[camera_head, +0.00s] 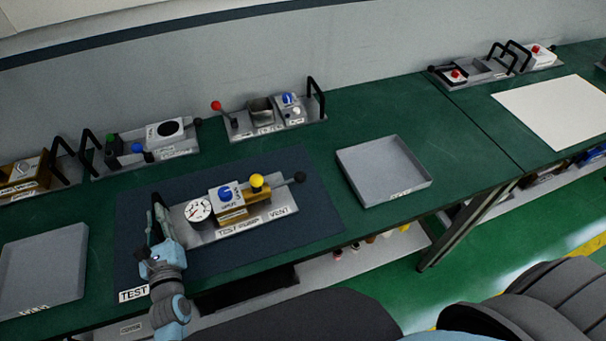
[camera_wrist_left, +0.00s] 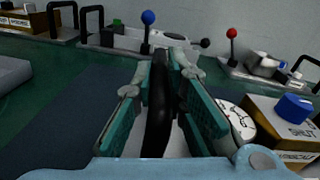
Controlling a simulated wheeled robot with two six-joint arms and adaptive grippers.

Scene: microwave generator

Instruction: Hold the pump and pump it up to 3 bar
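The test pump (camera_head: 239,228) lies on a dark blue mat on the green bench. It has a round white gauge (camera_head: 198,209), a blue knob (camera_head: 226,193), a yellow knob (camera_head: 257,181) and a black-tipped lever (camera_head: 299,177) at its right end. The gauge needle is too small to read. My left gripper (camera_head: 154,213) is at the pump's left end. In the left wrist view, its teal fingers lie on both sides of a black handle (camera_wrist_left: 159,105) and close on it near the tips. The gauge (camera_wrist_left: 238,121) shows just right of the fingers. My right gripper is not in view.
A grey tray (camera_head: 384,184) is right of the mat and another (camera_head: 42,270) is at left. Several devices with black handles stand along the wall, including one with a red-knobbed lever (camera_head: 217,106). A white sheet (camera_head: 553,110) lies on the right bench.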

